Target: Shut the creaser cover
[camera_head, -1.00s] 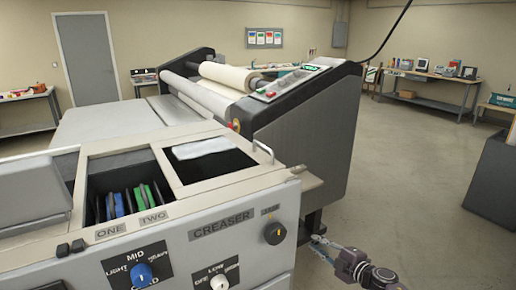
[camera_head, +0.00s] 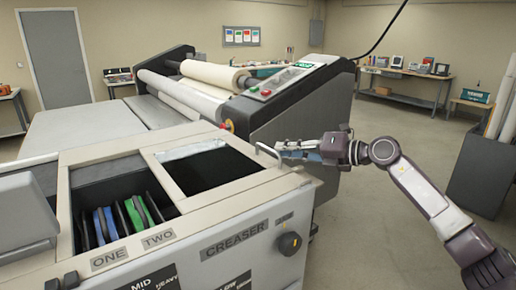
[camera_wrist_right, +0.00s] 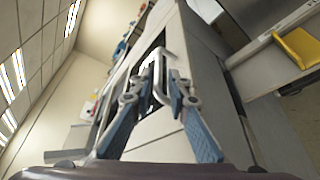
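The creaser (camera_head: 235,244) is the light grey unit in front, with its name on the front panel. Its top has a dark open compartment (camera_head: 210,170) with a pale strip along the back edge. A metal loop handle (camera_head: 266,153) stands at the compartment's right side; it also shows in the right wrist view (camera_wrist_right: 160,52). I cannot clearly make out the cover panel itself. My right gripper (camera_head: 284,149) is at the handle, coming from the right. In the right wrist view its fingers (camera_wrist_right: 158,85) are apart, with the handle between them; contact is unclear. My left gripper is not in view.
Left of the open compartment is another bay with blue and green wheels (camera_head: 120,222). A knob (camera_head: 290,243) sits on the front panel. The laminator's dark side housing (camera_head: 300,108) rises behind my right gripper. Open floor (camera_head: 400,115) lies to the right.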

